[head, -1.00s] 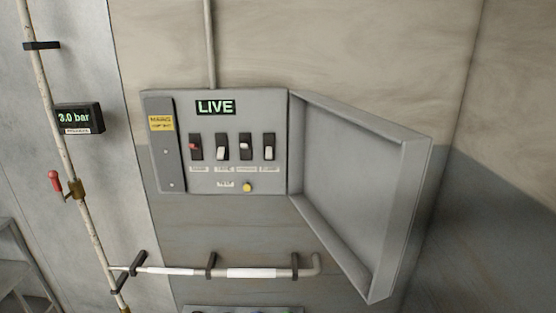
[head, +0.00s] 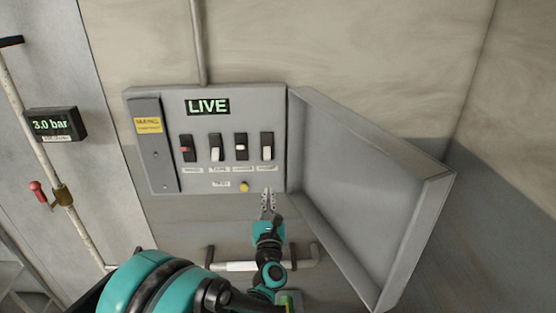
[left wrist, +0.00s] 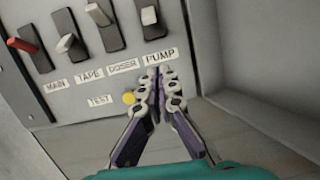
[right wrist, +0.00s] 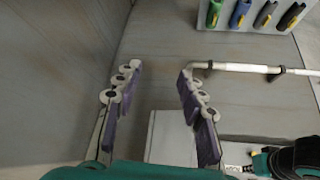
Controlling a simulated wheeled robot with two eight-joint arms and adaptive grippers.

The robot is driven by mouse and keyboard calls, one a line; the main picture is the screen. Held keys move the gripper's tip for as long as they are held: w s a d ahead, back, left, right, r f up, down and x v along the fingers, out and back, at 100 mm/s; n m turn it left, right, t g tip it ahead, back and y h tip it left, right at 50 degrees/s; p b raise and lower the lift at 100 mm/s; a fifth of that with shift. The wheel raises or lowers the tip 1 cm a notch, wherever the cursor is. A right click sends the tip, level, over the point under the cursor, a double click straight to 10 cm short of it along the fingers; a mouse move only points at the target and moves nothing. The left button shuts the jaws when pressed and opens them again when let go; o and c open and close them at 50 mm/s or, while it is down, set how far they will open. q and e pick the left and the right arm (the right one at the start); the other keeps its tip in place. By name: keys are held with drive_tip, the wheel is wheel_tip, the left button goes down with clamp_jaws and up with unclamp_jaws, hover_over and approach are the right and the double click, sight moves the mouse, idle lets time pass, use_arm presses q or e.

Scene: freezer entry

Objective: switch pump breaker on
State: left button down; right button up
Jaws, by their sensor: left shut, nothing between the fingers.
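The pump breaker (head: 267,146) is the rightmost switch on the grey panel (head: 170,100). Its white toggle sits low in the black slot. In the left wrist view the pump breaker (left wrist: 149,18) stands above its PUMP label (left wrist: 160,57). My left gripper (head: 268,194) is shut and empty, below the pump breaker near the panel's lower edge. In the left wrist view its fingertips (left wrist: 162,74) are just under the PUMP label; whether they touch the panel I cannot tell. My right gripper (right wrist: 158,78) is open and empty in the right wrist view.
MAIN (head: 187,148), TAPE (head: 215,147) and DOSER (head: 241,146) breakers stand left of the pump breaker. A yellow test button (head: 244,186) is close left of my left gripper. The open panel door (head: 365,190) stands at the right. A pipe (head: 302,262) runs below.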

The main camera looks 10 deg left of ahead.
sight(267, 165)
use_arm(q)
drive_tip(key=shift+f+n, duration=0.1)
drive_tip(key=shift+n, duration=0.3)
drive_tip(key=x, duration=1)
drive_tip(key=shift+a+f, duration=0.1)
drive_tip(key=shift+a, duration=0.05)
drive_tip(key=r, duration=0.1)
drive_tip(key=s+r, duration=0.2)
drive_tip(key=shift+d+r+p, duration=0.3)
drive_tip(key=shift+p, duration=0.05)
drive_tip(key=shift+w, duration=0.1)
